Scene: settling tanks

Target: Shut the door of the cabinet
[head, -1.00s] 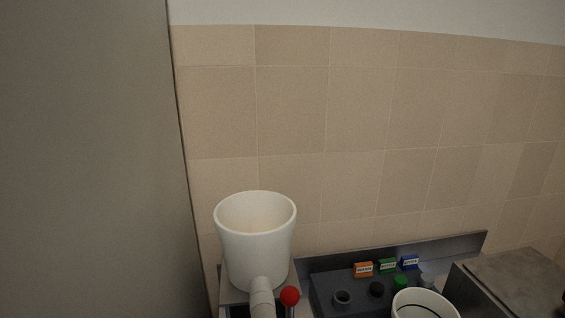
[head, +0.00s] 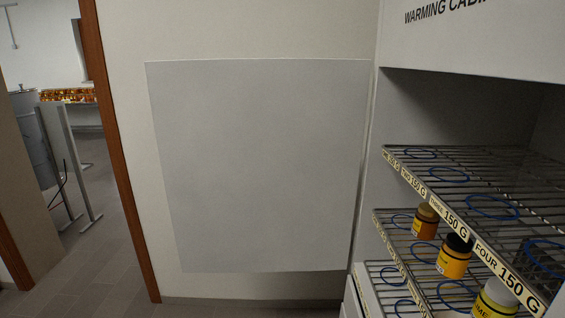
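The warming cabinet (head: 432,42) stands at the right of the head view, with its name lettered on the white top panel. Its front is open and shows wire shelves. The cabinet door (head: 258,165) is a plain pale panel swung wide open to the left, in front of the wall. Its right edge meets the cabinet's left side. No handle shows on the face I see. My gripper is not in view.
Several yellow-labelled jars (head: 454,257) stand on the lower shelves, among blue rings. The upper shelf (head: 460,170) carries only rings. A brown-framed doorway (head: 120,150) opens at left onto a room with a metal tank (head: 30,135). The tiled floor (head: 95,250) there looks clear.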

